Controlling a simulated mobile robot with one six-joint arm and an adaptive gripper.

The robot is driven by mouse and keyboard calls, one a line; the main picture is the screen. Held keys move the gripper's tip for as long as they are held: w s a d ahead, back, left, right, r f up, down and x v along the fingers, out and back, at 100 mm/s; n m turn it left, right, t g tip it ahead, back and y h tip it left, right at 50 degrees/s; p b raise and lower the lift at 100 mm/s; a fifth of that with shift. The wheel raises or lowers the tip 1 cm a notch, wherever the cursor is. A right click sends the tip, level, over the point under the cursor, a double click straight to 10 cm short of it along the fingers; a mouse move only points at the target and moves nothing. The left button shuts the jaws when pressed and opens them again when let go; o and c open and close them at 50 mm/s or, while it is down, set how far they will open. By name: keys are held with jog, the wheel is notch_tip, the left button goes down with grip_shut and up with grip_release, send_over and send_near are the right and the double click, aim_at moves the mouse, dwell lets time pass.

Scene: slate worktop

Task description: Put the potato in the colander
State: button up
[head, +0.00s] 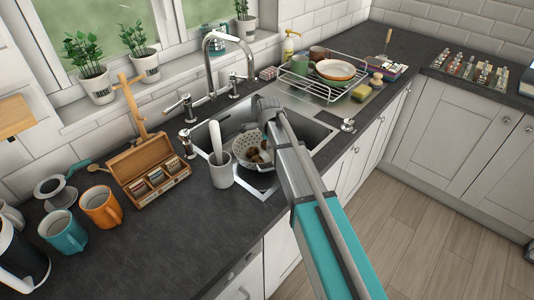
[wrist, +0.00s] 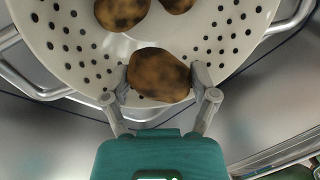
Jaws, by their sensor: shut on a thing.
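The colander (head: 241,150) is white with round holes and sits in the sink, partly hidden behind my arm in the head view. In the wrist view the colander (wrist: 75,60) fills the upper part. My gripper (wrist: 160,82) is shut on a brown, dark-blotched potato (wrist: 158,74), held at or over the colander's near side. I cannot tell whether this potato touches the colander. Two more potatoes lie in the colander, one at the top left (wrist: 122,12) and one at the top right (wrist: 178,4). The fingertips are hidden in the head view.
The sink (head: 315,132) surrounds the colander, with a tall tap (head: 207,60) behind it. A grey-white crock (head: 220,170) stands close on the left. A dish rack (head: 312,88) stands beyond. Mugs and an open tea box (head: 150,178) are further left.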

aim_at(266, 158)
dwell(0.4)
jog(key=shift+w+a+f+b, duration=0.3)
jog(key=shift+w+f+b, duration=0.15)
jog(key=shift+f+b, duration=0.35)
jog(key=shift+s+b+x, duration=0.25)
jog(key=shift+b+x, duration=0.95)
jog(key=shift+d+f+b, duration=0.1)
jog(key=shift+f+b, duration=0.5)
jog(key=shift+f, duration=0.1)
jog(key=o, duration=1.1)
jog(key=shift+r, duration=0.15)
jog(key=shift+r+p, duration=0.6)
jog(key=shift+p, duration=0.15)
jog(key=p+v, duration=1.1)
jog(key=v, duration=0.1)
